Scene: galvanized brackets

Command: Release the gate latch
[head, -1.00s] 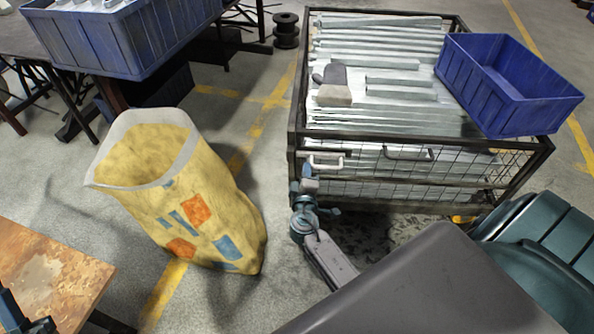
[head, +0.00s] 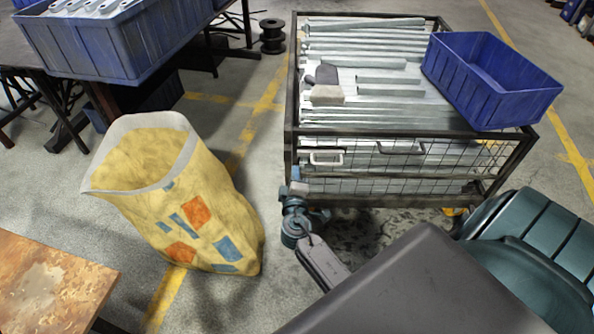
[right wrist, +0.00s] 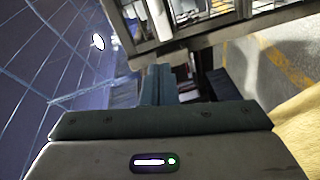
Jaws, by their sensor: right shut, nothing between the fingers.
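The left loop (head: 326,163) and the right loop (head: 402,153) sit near the top rail; I cannot tell which part is the latch. My right gripper (head: 296,175) is at the cage's front left corner, below and left of the left loop, and looks apart from it. In the right wrist view its teal fingers (right wrist: 160,84) are together and empty, just below a cage rail (right wrist: 205,37). My left gripper is out of view.
Galvanized bars (head: 365,45) fill the cage, with a blue bin (head: 490,95) on its right. A yellow sack (head: 205,215) stands left of my right arm. A rusty table (head: 45,285) is at lower left. Floor is clear between sack and cage.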

